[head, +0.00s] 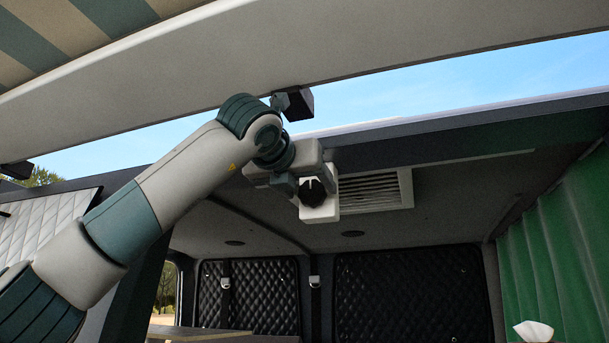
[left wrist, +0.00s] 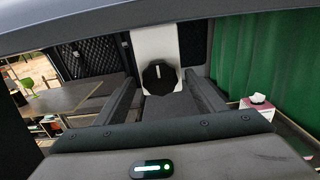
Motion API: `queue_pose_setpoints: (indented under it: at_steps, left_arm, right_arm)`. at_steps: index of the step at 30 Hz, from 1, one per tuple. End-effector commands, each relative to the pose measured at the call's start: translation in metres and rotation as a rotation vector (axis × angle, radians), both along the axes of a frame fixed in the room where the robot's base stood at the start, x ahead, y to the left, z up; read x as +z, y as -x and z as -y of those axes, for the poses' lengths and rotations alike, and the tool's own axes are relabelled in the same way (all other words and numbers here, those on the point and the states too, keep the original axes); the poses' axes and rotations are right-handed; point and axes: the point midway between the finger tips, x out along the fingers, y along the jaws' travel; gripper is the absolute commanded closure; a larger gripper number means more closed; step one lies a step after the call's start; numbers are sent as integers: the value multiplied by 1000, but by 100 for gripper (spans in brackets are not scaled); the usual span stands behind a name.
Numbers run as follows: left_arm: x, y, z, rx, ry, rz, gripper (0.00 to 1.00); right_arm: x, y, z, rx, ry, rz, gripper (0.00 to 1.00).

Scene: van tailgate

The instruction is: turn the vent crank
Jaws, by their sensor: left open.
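The vent crank is a black faceted knob (head: 314,193) on a white housing (head: 320,213) under the van roof, beside a slatted vent (head: 370,191). In the left wrist view the knob (left wrist: 159,76) faces me, with a pale line on its face, in front of the white housing (left wrist: 154,42). My left gripper (head: 300,183) is up at the knob, its body partly hidden behind my wrist. In the left wrist view its two fingers (left wrist: 160,88) are open, one on each side of the knob, with gaps visible. I cannot tell how deep the knob sits between them. My right gripper is in neither view.
The raised tailgate (head: 300,62) hangs over my arm, and the roof edge (head: 450,137) runs close by. A green curtain (head: 555,245) hangs at the right. A tissue box (left wrist: 257,108) and a wooden table (left wrist: 75,98) are lower down.

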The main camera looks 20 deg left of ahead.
Motion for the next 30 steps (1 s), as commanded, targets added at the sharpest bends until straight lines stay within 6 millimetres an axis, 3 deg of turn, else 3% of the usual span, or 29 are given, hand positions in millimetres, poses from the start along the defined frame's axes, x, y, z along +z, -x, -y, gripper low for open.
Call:
queue_pose_setpoints:
  at_steps: [11,16,17,30]
  left_arm:
    - [0,-3,0,0,0,0,37]
    - [0,-3,0,0,0,0,75]
    - [0,-3,0,0,0,0,78]
    - [-1,-3,0,1,-53,1,78]
  right_arm:
    - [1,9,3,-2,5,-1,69]
    - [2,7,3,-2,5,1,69]
    - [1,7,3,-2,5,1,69]
    - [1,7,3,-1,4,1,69]
